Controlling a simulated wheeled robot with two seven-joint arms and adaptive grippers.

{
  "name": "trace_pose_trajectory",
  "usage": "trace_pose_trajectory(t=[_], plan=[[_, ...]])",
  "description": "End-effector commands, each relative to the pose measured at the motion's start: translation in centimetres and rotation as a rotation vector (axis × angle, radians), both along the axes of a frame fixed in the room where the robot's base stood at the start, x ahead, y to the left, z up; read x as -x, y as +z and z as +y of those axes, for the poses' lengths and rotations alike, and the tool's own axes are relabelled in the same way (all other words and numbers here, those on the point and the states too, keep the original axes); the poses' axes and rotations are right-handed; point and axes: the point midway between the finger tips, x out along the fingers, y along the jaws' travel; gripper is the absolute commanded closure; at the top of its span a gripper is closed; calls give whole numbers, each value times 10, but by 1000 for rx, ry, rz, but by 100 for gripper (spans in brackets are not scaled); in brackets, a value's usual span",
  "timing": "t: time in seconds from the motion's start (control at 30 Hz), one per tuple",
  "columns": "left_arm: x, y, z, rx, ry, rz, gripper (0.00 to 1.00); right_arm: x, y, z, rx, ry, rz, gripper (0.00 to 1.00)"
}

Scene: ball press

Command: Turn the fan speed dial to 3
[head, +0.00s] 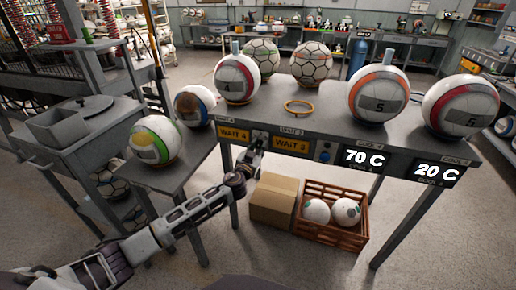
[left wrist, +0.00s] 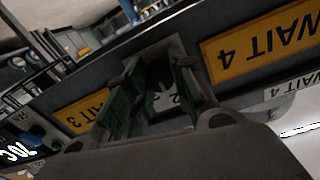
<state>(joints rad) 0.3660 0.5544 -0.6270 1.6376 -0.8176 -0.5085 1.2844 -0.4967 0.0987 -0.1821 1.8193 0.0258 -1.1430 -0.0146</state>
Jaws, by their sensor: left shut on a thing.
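My left gripper (head: 255,146) reaches the front edge of the ball table between the WAIT 4 sign (head: 234,136) and the WAIT 3 sign (head: 290,145). It is shut on a dark knob, the fan speed dial (left wrist: 160,77), which shows between the green-padded fingers in the left wrist view. The dial sits on a pale plate (left wrist: 176,46) with a partly visible figure that looks like a 2. The fingers hide most of the dial, so I cannot tell its setting. My right gripper is in neither view.
Several balls and a yellow ring (head: 299,107) rest on the table (head: 310,125). A blue round control (head: 325,156) sits beside the 70 C display (head: 363,159). Below are a cardboard box (head: 273,200) and a brown crate (head: 330,234) with two balls.

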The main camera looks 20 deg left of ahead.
Motion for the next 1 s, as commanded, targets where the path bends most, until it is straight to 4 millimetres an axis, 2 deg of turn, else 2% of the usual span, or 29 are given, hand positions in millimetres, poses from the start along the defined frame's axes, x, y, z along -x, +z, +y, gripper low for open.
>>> trace_pose_trajectory(t=[0.27,0.6,1.0], plan=[[0,0,0,-74,0,-2,99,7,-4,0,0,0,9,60],[0,0,1,-251,1,-7,99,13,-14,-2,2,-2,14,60],[0,0,0,-503,0,-16,99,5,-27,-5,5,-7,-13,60]])
